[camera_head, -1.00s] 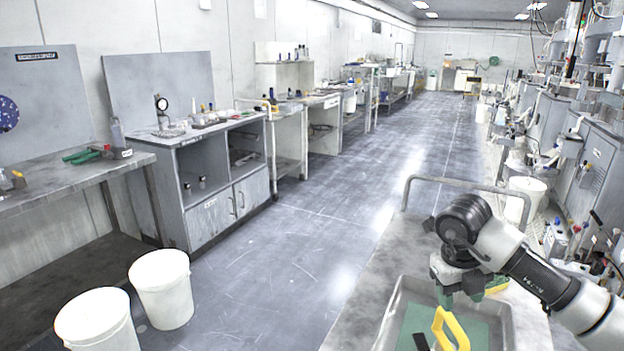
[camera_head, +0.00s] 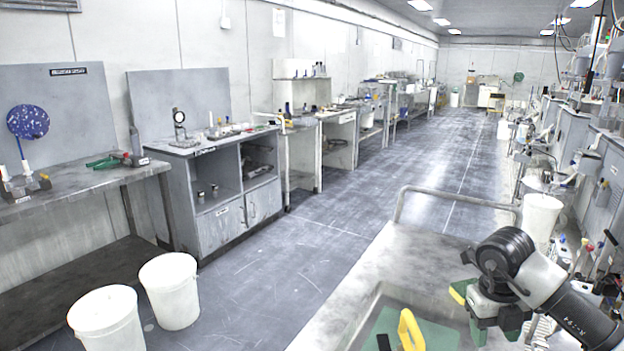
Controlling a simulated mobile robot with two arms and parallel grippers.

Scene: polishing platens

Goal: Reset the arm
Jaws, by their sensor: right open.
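My right arm comes in from the lower right, and its gripper (camera_head: 494,330) is open, pointing down. It is over the right side of a grey cart top with a sunken tray (camera_head: 378,298). A yellow-handled tool (camera_head: 410,328) stands in the tray, left of the gripper and apart from it. A black upright piece (camera_head: 384,342) is beside it at the frame's bottom edge. A yellow and green item (camera_head: 461,291) shows just behind the gripper, partly hidden by it. My left gripper is not in view.
The cart has a raised metal rail (camera_head: 455,196) at its far end. Two white buckets (camera_head: 171,290) stand on the floor at the lower left. Benches and a grey cabinet (camera_head: 222,190) line the left wall. Machines line the right side. The middle aisle (camera_head: 420,165) is clear.

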